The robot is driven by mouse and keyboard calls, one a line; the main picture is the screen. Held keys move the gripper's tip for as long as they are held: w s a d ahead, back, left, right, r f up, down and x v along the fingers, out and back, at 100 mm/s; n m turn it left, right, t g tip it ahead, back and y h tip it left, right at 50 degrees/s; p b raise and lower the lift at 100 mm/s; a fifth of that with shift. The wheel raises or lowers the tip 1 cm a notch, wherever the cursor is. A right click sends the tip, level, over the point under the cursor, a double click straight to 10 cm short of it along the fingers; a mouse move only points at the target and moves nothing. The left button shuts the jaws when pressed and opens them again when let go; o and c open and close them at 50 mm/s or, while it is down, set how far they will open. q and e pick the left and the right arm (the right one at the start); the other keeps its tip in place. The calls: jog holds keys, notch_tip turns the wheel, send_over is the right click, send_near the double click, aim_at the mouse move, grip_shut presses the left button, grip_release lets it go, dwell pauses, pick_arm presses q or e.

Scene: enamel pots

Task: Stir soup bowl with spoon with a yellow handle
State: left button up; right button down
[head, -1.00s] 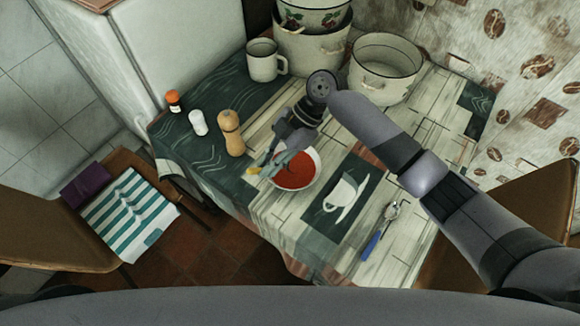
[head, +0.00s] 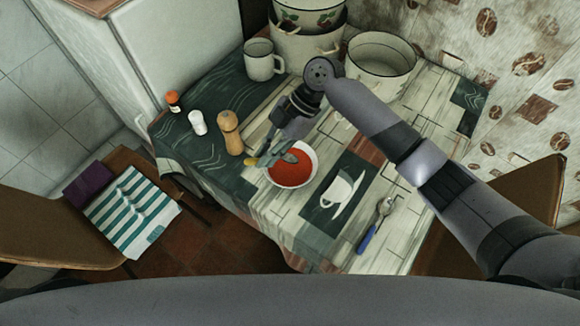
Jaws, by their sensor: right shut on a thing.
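A white bowl of red soup (head: 296,174) stands on the table near its front edge. My right gripper (head: 276,156) is at the bowl's upper left rim, partly in front of the soup. It is shut on the yellow-handled spoon (head: 250,162), of which only a short yellow end shows left of the fingers. The rest of the spoon is hidden, so I cannot tell whether its tip is in the soup. My left gripper is not in view.
A blue-handled spoon (head: 370,236) lies right of the bowl. A pepper mill (head: 230,133), white shaker (head: 198,123) and orange-capped bottle (head: 173,101) stand at the left. A mug (head: 262,60) and enamel pots (head: 380,66) stand at the back.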

jog(key=shift+r, duration=0.1)
notch_tip(320, 180, up, 4)
jog(key=p, duration=0.3)
dwell(0.5)
